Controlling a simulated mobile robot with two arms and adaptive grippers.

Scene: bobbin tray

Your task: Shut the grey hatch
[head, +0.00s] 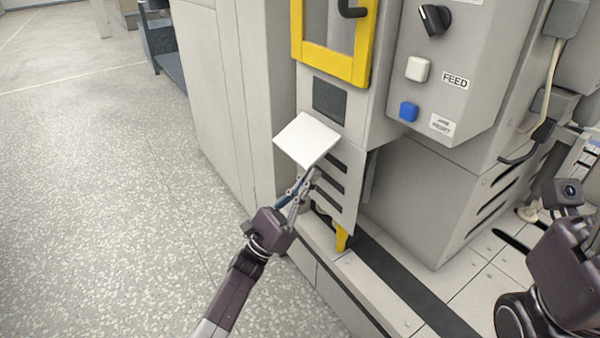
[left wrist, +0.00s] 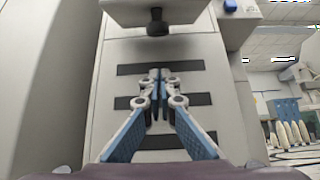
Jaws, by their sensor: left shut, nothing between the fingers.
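The grey hatch (head: 307,139) is a pale square flap standing open. It juts out from the machine front below a dark rectangular opening (head: 330,101). In the left wrist view its underside (left wrist: 150,10) shows at the top, with a black knob (left wrist: 157,22) on it. My left gripper (head: 313,172) is shut and empty, just below the flap and in front of the slotted panel. In the left wrist view its fingertips (left wrist: 158,76) meet below the knob, with a gap between them in the picture. My right gripper's fingers do not show.
A yellow-framed window (head: 332,72) is above the opening. A control box with a FEED label (head: 455,81), a black dial (head: 434,19) and a blue button (head: 409,111) stands to the right. The floor (head: 90,180) at left is clear. White cones (left wrist: 292,133) show at right.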

